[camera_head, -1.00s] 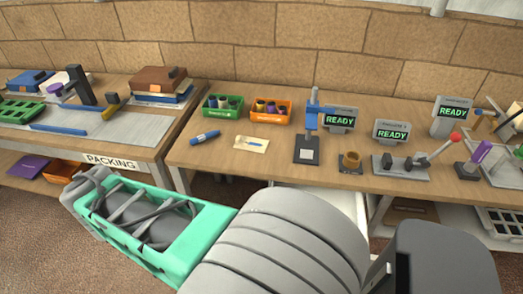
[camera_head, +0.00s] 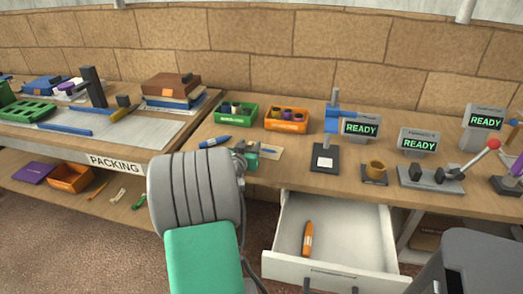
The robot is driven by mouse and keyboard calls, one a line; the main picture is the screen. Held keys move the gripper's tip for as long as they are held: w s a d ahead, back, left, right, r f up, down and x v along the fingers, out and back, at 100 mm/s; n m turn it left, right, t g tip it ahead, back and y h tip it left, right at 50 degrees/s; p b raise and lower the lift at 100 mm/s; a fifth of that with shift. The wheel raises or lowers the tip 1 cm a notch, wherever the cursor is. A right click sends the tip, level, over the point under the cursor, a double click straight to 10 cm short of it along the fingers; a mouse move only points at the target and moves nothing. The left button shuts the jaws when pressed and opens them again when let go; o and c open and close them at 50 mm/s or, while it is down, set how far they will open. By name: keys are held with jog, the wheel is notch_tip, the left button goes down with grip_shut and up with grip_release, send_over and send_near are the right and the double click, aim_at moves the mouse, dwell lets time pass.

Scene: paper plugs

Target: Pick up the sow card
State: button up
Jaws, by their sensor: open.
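A small cream card (camera_head: 270,152) with a blue mark lies flat on the wooden bench, just right of a blue marker. I take it for the sow card, but its print is too small to read. My gripper (camera_head: 254,158) is low at the card's left end and covers that part. It is open and small in view. Whether its fingers straddle or touch the card cannot be told. My grey and green arm hides the bench's front edge below it.
A blue marker (camera_head: 215,142) lies left of the card. Green (camera_head: 236,121) and orange (camera_head: 286,128) bins stand behind. A dark stand (camera_head: 324,158) is to the right. Below, an open white drawer (camera_head: 355,215) holds an orange marker (camera_head: 307,238).

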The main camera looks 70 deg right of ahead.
grip_shut()
dwell(0.4)
